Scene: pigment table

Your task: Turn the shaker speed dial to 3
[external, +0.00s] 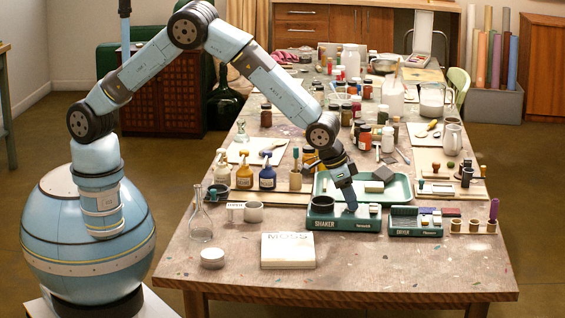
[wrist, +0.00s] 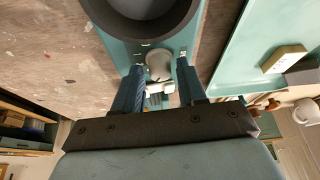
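The shaker (external: 328,223) is a teal box labelled SHAKER near the front of the table, with a dark round cup on its left part. In the wrist view the cup (wrist: 145,22) fills the top, and the pale round speed dial (wrist: 159,66) sits just below it. My gripper (external: 351,208) points down at the shaker's top. In the wrist view my gripper (wrist: 160,68) is open, one blue finger on each side of the dial, with narrow gaps showing. The dial's setting cannot be read, and the fingers hide the dial in the external view.
A similar teal dryer (external: 415,229) stands just right of the shaker. A teal tray (external: 398,188) with a grey block lies behind. The front right of the table is clear.

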